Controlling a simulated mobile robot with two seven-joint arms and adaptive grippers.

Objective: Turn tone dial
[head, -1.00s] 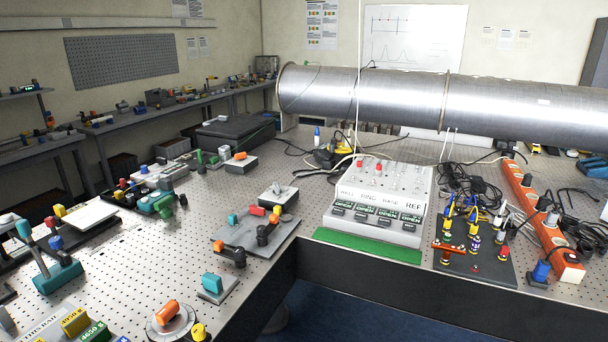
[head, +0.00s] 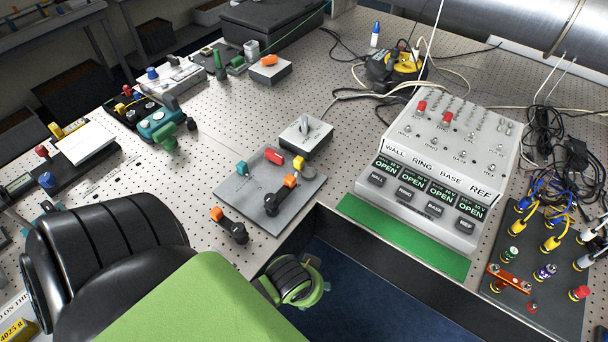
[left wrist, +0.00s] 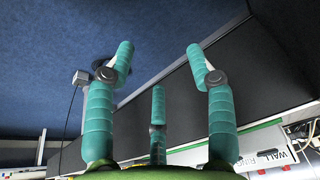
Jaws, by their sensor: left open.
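No dial in view carries a readable tone label, so I cannot tell which one is the tone dial. In the head view, a grey box with a pale upright knob (head: 306,128) stands mid-table. A box with an orange knob (head: 269,61) stands farther back. My left gripper (left wrist: 160,64) shows in the left wrist view with three teal fingers spread open and nothing between them. It is over the blue floor by the table's dark edge, apart from any knob. In the head view, my left arm is at the bottom and its fingers are hidden. My right gripper is not in view.
A grey plate (head: 236,190) with coloured levers lies near the table corner. The white WALL/RING/BASE/REF unit (head: 452,150) stands right, behind a green strip (head: 400,236). Cables and a dark connector board (head: 560,275) are farther right.

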